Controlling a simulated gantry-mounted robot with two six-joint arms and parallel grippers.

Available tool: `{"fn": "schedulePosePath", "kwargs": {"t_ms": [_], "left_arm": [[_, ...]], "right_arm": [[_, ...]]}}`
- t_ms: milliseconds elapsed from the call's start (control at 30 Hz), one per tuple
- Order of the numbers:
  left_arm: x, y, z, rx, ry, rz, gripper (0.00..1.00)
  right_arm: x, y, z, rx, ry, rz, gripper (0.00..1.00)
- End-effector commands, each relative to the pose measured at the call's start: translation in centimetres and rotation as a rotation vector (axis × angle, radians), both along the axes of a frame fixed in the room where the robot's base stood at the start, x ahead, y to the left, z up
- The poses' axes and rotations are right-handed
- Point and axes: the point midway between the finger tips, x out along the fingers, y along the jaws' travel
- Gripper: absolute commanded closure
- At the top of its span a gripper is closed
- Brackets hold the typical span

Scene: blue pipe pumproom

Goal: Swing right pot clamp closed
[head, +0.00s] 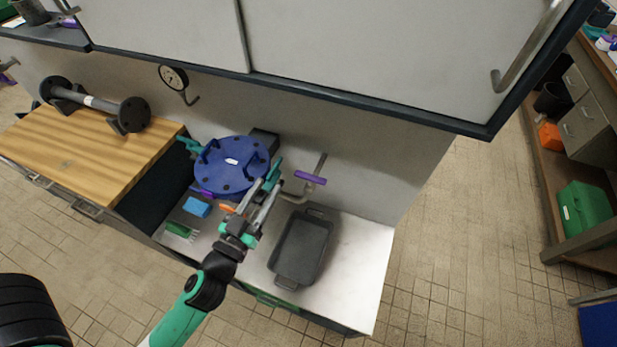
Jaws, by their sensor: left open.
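The pot's round blue lid (228,170) lies at the middle of the counter, with dark bolts around its rim and raised blue handles. A teal clamp (274,171) sits at the lid's right edge, partly hidden by the gripper. Another teal clamp (188,145) sticks out at the lid's upper left. My left gripper (268,194) is open, with its grey fingers pointing up at the right clamp. It is too small to tell whether the fingers touch the clamp. My right gripper is not in view.
A tap with a purple handle (310,177) stands right of the lid. A dark tray (301,250) lies in front. A blue sponge (197,207) and green brush (180,230) lie left. A wall cabinet (340,50) overhangs behind. The counter's right end (362,265) is bare.

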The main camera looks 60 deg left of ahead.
Motion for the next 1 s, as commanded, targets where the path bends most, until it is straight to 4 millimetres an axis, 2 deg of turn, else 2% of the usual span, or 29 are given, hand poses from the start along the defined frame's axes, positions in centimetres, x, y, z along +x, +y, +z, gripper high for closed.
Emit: {"fn": "schedulePosePath", "kwargs": {"t_ms": [33,100,167,333,467,633,800,1000], "left_arm": [[-1.4,0.2,-2.1,-0.016,0.045,0.02,0.56],[-2.6,0.4,-3.5,-0.028,0.078,0.037,0.56],[-3.1,0.7,-3.9,-0.032,0.089,0.049,0.56],[-2.6,1.0,-3.4,-0.031,0.082,0.051,0.56],[-1.1,2.1,-3.0,-0.032,0.082,0.053,0.56],[2.0,4.3,-2.9,-0.031,0.08,0.053,0.56],[4.9,6.2,-3.3,-0.031,0.081,0.051,0.56],[6.5,7.4,-3.6,-0.03,0.082,0.05,0.56]], "right_arm": [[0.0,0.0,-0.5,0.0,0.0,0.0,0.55],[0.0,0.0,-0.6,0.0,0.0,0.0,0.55],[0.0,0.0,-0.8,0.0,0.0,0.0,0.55],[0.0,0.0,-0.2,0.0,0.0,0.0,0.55],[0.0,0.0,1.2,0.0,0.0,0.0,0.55],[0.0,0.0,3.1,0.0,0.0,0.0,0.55],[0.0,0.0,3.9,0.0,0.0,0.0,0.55],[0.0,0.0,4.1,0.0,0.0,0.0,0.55]]}}
